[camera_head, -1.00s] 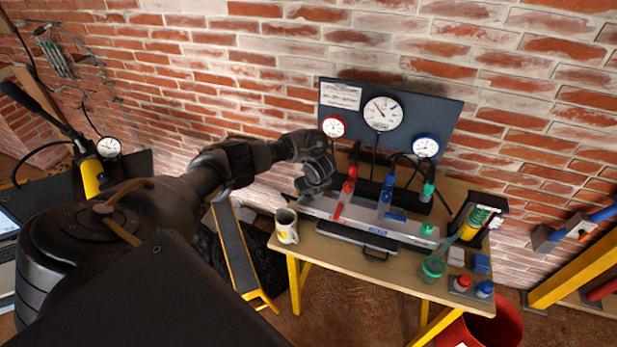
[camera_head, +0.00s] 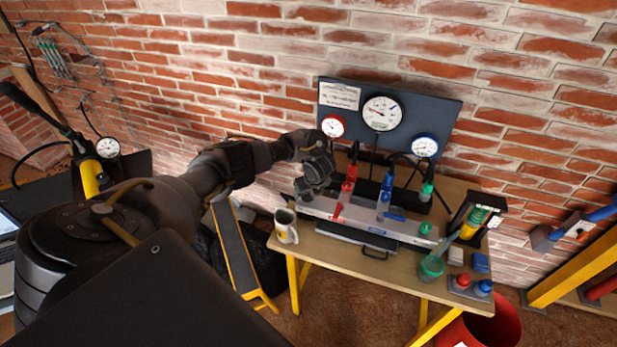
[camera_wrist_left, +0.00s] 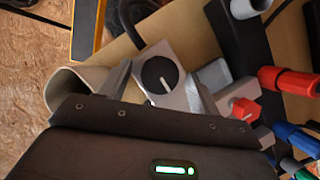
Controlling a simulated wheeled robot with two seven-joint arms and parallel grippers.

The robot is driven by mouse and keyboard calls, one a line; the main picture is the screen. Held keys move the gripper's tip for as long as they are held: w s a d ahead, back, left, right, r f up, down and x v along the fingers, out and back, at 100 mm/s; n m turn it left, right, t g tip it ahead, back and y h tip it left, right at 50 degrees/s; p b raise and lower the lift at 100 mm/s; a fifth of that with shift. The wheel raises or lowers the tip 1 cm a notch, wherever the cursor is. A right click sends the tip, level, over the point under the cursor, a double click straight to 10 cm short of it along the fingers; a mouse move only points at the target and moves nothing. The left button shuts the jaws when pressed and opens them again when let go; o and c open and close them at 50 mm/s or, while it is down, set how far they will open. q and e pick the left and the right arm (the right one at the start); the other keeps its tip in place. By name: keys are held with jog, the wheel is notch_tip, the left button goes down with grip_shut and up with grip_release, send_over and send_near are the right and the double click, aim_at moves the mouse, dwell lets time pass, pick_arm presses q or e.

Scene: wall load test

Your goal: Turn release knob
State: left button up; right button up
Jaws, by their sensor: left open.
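The release knob (camera_wrist_left: 160,75) is a round black dial with a white line, on a grey block at the left end of the manifold (camera_head: 362,219). In the left wrist view it lies between the two grey fingers of my left gripper (camera_wrist_left: 158,86), which is open with one finger on each side. I cannot tell whether either finger touches it. In the head view my left gripper (camera_head: 306,190) is at the manifold's left end and hides the knob. My right gripper is not in view.
Red (camera_head: 346,190), blue (camera_head: 386,193) and green (camera_head: 427,188) valves rise along the manifold, before a dark gauge panel (camera_head: 450,108). A mug (camera_head: 286,227) stands close to the gripper at the table's left edge.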

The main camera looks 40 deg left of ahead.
pick_arm(q)
jog(key=p+v, duration=0.5)
jog(key=v, duration=0.5)
jog(key=shift+r+p, duration=0.3)
jog(key=shift+r, duration=0.1)
